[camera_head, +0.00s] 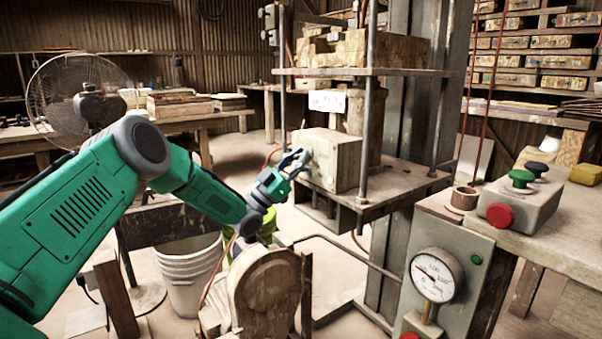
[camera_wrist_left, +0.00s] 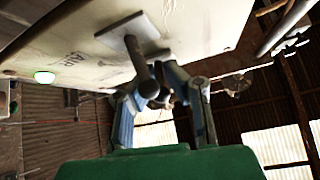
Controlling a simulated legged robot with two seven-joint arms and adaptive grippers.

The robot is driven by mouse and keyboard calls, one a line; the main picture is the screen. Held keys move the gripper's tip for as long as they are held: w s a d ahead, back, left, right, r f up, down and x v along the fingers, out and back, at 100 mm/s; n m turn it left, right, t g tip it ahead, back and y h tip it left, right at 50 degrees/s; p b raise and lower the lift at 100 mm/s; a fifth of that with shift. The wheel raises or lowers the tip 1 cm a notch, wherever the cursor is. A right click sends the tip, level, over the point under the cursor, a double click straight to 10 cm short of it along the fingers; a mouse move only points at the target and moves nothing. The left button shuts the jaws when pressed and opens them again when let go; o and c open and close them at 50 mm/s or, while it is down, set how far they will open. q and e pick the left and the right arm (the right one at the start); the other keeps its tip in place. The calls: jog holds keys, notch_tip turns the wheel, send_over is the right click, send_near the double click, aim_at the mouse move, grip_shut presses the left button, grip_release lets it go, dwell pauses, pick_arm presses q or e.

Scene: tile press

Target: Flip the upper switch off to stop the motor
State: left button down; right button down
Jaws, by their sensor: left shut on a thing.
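The motor switch is a metal lever (camera_wrist_left: 137,62) on a small square plate (camera_wrist_left: 150,27) in the left wrist view. It sits on the face of a cream box (camera_wrist_left: 195,28), which also shows in the head view (camera_head: 338,162). My left gripper (camera_head: 296,160) is up against the left side of this box. In the left wrist view its blue-grey fingers (camera_wrist_left: 165,90) are closed around the lever's end. A lit green lamp (camera_wrist_left: 44,77) is on the same face. In the head view the gripper hides the lever. My right gripper is out of view.
The box stands on the press's metal shelf (camera_head: 390,190) between upright rods. Below my left arm are a white bucket (camera_head: 190,270) and a wooden form (camera_head: 268,290). At the right are a gauge (camera_head: 434,275) and a button box (camera_head: 520,205) on a bench.

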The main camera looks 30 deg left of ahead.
pick_arm(q)
jog(key=shift+f+t+h+b, duration=0.4)
jog(key=shift+f+t+h, duration=0.1)
dwell(0.3)
jog(key=c, duration=1.6)
grip_release()
jog(key=shift+a, duration=0.1)
jog(key=shift+r, duration=0.1)
jog(key=v, duration=1.2)
jog(key=shift+w+f, duration=0.15)
jog(key=shift+f, duration=0.05)
